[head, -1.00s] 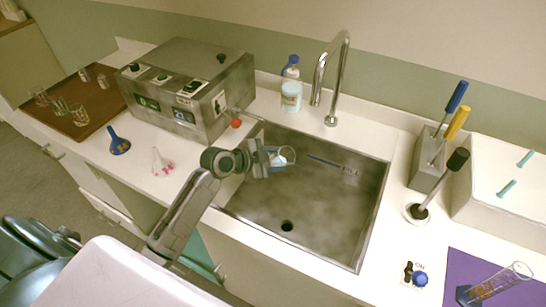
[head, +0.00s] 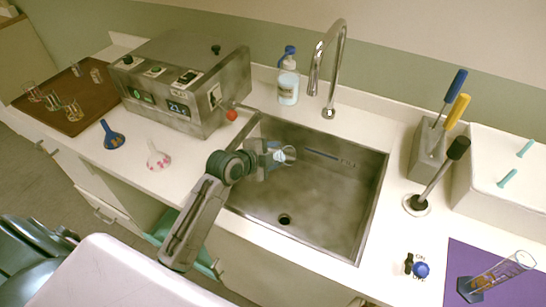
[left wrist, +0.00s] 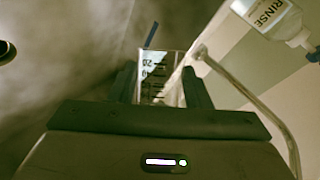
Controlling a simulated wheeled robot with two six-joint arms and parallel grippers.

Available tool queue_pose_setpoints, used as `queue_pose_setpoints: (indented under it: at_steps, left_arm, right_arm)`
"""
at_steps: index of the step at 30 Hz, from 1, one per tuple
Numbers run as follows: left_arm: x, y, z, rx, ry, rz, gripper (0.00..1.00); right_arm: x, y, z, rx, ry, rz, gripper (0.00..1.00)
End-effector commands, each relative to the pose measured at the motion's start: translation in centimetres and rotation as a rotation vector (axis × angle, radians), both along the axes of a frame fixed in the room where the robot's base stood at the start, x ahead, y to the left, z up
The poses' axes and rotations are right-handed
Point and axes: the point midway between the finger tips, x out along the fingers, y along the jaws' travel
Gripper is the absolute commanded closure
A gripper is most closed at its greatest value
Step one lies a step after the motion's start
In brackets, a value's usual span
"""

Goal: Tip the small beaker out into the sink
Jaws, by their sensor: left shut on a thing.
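My left gripper (head: 271,156) is shut on the small beaker (head: 287,156), a clear glass one with dark graduation marks. It holds the beaker above the left back part of the steel sink (head: 330,222), apart from the basin floor. The beaker looks tilted, with its far end to the right in the head view. In the left wrist view the beaker (left wrist: 160,68) sits between the two dark fingers, with something pale showing in or through it. Whether liquid is leaving it cannot be told. My right gripper is not in view.
The tap (head: 331,75) and a rinse bottle (head: 288,85) stand behind the sink. A grey control box (head: 185,90) with a red-tipped lever is on the left.

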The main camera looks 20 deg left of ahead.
Motion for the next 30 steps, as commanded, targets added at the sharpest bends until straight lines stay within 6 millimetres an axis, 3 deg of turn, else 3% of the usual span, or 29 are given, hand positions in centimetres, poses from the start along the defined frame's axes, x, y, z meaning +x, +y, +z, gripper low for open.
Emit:
queue_pose_setpoints:
  at_steps: [7, 16, 30]
  left_arm:
    - [-0.1, -0.1, 0.5, 0.101, -0.047, 0.000, 0.83]
    - [-0.2, -0.4, 1.5, 0.246, -0.112, 0.000, 0.83]
    - [-0.6, -1.3, 1.9, 0.336, -0.153, 0.000, 0.83]
  right_arm:
    - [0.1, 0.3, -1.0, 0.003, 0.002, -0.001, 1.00]
    - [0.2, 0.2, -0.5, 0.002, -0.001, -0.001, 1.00]
    - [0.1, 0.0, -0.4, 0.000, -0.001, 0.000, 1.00]
